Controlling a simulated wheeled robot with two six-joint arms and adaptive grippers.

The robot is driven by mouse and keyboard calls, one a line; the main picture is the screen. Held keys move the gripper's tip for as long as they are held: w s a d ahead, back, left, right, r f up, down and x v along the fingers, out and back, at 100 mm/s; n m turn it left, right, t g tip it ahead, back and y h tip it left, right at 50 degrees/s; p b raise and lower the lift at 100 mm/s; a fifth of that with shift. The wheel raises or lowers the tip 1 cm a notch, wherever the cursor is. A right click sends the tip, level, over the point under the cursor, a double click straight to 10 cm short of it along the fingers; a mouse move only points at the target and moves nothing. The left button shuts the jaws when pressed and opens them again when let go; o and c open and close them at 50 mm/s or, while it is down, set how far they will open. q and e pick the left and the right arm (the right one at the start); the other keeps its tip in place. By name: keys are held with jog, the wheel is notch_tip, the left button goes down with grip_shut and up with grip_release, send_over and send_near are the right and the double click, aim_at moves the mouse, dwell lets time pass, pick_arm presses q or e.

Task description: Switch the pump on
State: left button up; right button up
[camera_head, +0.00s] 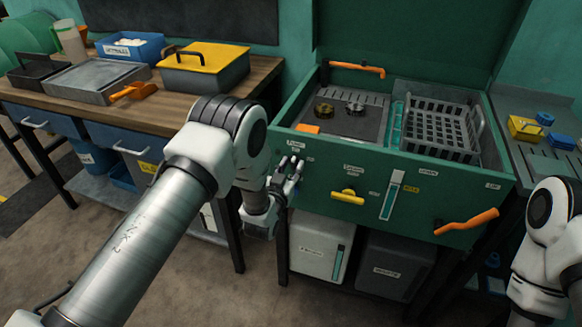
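A green parts-washer cabinet (320,190) stands in the middle with its lid raised. A small white label (296,144), perhaps reading PUMP, is at the upper left of its front panel. My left gripper (290,163) is in front of the panel just below this label. Its fingertips look apart with nothing seen between them. The gripper covers the panel there, so I cannot make out the pump switch or tell whether the fingers touch it. My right arm (545,245) shows at the right edge; its gripper is out of view.
On the panel are a yellow handle (347,196), a level gauge (391,195) and an orange lever (467,222). The basin holds a grey basket (437,128). A wooden bench (150,115) with a yellow-lidded box (205,68) stands left; a side table (548,140) stands right.

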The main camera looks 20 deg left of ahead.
pick_arm(q)
grip_shut()
jog(key=shift+m, duration=0.3)
jog(key=shift+d+f+m+b, duration=0.1)
jog(key=shift+m+b, duration=0.65)
jog(key=shift+m, duration=0.45)
jog(key=m+b, duration=0.1)
jog(key=m, duration=0.2)
jog(key=shift+m, duration=0.3)
jog(key=m+b, duration=0.2)
jog(key=m, duration=0.2)
jog(key=shift+d+f, duration=0.1)
jog(key=shift+m+b, duration=0.65)
jog(key=shift+m, duration=1.05)
grip_release()
